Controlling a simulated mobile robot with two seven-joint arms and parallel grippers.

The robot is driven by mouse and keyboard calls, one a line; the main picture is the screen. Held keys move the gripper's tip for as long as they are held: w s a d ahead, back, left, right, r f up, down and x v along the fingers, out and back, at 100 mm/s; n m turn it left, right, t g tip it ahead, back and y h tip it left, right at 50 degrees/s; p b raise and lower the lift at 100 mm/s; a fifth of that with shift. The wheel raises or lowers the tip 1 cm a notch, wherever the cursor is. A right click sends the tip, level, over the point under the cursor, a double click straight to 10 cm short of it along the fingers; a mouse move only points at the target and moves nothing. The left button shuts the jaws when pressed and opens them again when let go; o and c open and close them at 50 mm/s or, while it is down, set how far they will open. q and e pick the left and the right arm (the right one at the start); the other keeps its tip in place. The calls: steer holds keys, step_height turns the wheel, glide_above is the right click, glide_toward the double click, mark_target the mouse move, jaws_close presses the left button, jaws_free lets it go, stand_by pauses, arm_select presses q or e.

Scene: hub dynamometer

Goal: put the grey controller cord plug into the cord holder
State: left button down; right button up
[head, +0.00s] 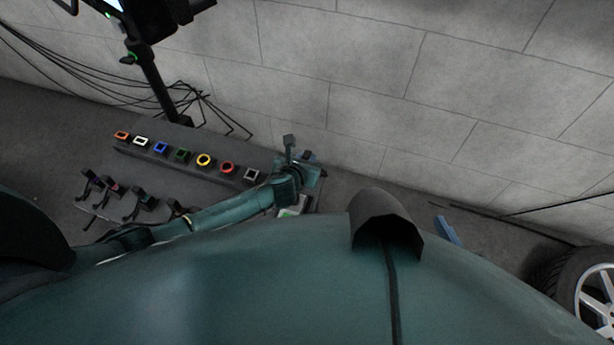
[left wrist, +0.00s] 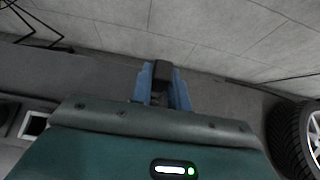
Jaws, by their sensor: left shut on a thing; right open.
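My left gripper (head: 291,158) is shut on the dark grey plug (head: 290,140), held up past the right end of the holder row. In the left wrist view the plug (left wrist: 161,72) sits between the blue fingers of my left gripper (left wrist: 163,88). The cord holder is a long grey bar (head: 185,150) with several coloured sockets. The grey-framed socket (head: 252,174) is at its right end, left of my gripper; it also shows in the left wrist view (left wrist: 33,124). A blue finger of my right gripper (head: 447,230) shows beyond my body, empty; the rest is hidden.
Several small clamp-like items (head: 140,197) stand on a board in front of the bar. A dark stand (head: 155,80) with loose black cables rises behind it. A block wall (head: 400,90) closes the back. A wheel with tyre (head: 592,295) is at the right.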

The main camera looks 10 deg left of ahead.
arm_select(q)
steer(key=shift+f, duration=0.1)
stand_by(0.6)
steer(key=shift+f+b, duration=1.15)
steer(key=shift+f, duration=0.25)
steer(key=shift+r, duration=0.1)
steer(key=c, duration=1.3)
jaws_free()
steer(key=shift+o, duration=0.2)
